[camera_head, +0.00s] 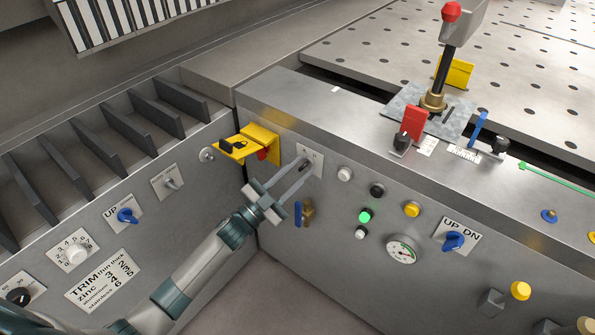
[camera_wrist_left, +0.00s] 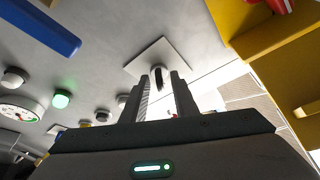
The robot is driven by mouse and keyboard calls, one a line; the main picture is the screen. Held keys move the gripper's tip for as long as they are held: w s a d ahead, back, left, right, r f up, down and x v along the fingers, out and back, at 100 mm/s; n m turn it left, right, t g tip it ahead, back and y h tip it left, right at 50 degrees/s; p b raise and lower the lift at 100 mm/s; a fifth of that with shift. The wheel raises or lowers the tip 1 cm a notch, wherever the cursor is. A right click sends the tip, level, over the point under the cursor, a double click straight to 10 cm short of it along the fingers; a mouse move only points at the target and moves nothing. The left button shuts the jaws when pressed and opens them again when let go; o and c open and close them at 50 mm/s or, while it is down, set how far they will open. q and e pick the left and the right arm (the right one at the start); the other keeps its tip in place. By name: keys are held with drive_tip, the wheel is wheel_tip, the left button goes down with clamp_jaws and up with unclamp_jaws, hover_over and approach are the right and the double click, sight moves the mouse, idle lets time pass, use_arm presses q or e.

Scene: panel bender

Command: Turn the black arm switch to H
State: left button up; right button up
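A black switch lever (camera_wrist_left: 158,78) stands on a white square plate (camera_wrist_left: 150,60) on the grey panel, in the left wrist view. In the head view this lettered plate (camera_head: 317,156) is on the front face, right of the yellow bracket; the lever is partly hidden there and its setting cannot be read. My left gripper (camera_head: 303,165) has its fingertips at the plate. In the left wrist view the gripper (camera_wrist_left: 160,90) is open, one finger on each side of the lever, with gaps showing. My right gripper is not in view.
A yellow bracket with a black lock (camera_head: 250,144) juts out just left of the plate. A blue-handled valve (camera_head: 300,213) hangs below the gripper. White, black and green buttons (camera_head: 365,215) and a gauge (camera_head: 401,249) lie to the right. Open air lies in front of the panel.

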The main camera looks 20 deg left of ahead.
use_arm(q)
drive_tip(key=shift+s+a+f, duration=0.1)
